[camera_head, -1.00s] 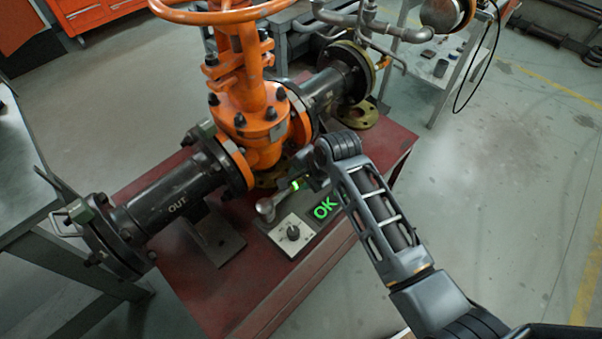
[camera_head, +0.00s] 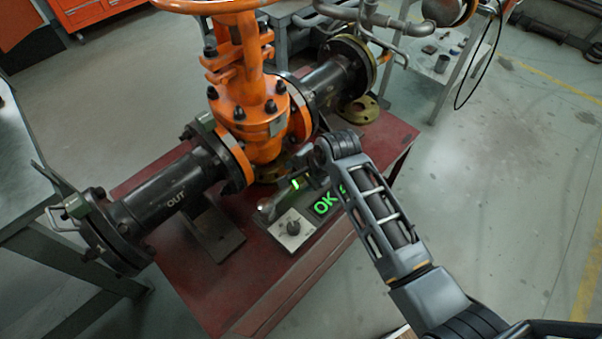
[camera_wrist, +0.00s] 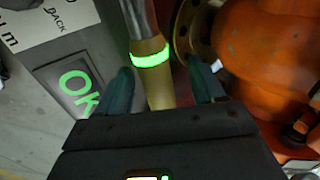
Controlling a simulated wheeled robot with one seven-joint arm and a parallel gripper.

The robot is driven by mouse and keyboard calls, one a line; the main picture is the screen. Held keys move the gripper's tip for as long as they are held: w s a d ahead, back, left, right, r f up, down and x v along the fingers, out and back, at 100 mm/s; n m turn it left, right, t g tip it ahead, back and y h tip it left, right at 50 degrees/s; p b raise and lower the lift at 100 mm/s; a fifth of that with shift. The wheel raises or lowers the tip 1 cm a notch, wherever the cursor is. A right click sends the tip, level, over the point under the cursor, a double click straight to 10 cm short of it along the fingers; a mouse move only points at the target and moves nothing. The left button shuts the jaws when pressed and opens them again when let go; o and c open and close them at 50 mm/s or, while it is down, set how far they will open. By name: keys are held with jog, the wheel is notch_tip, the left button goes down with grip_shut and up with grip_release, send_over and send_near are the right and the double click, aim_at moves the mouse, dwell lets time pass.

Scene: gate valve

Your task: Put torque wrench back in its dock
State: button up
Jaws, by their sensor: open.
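The torque wrench (camera_wrist: 150,56) has a silver shaft, a glowing green ring and a yellowish handle in the wrist view. Its silver end (camera_head: 268,207) and green ring show beside the valve in the head view. My gripper (camera_wrist: 163,86) is open, with one dark teal finger on each side of the handle. A gap shows beside the handle, more on the right. The handle's lower part is hidden by my gripper body. In the head view my wrist covers the handle end. I cannot clearly make out the dock or whether the wrench rests in it.
A lit green OK display (camera_head: 326,203) and a pale knob box (camera_head: 291,230) sit by the wrench on the red bench (camera_head: 375,150). The orange valve (camera_head: 250,110) and black OUT pipe (camera_head: 170,195) stand close behind and left. Clear floor lies right.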

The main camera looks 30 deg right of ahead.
jog(key=shift+s+f, duration=0.1)
jog(key=shift+f, duration=0.05)
jog(key=v, duration=0.8)
dwell(0.4)
jog(key=s+n+t+h, duration=0.2)
jog(key=s+n+t, duration=0.4)
jog(key=s, duration=1.5)
jog(key=s+a+r+n+t, duration=0.1)
jog(key=s+r+n+t, duration=0.2)
jog(key=s+r+n, duration=0.5)
jog(key=s+r, duration=0.7)
jog(key=r, duration=0.2)
jog(key=shift+s+r+t, duration=0.25)
jog(key=shift+s+t, duration=0.05)
jog(key=shift+s, duration=0.1)
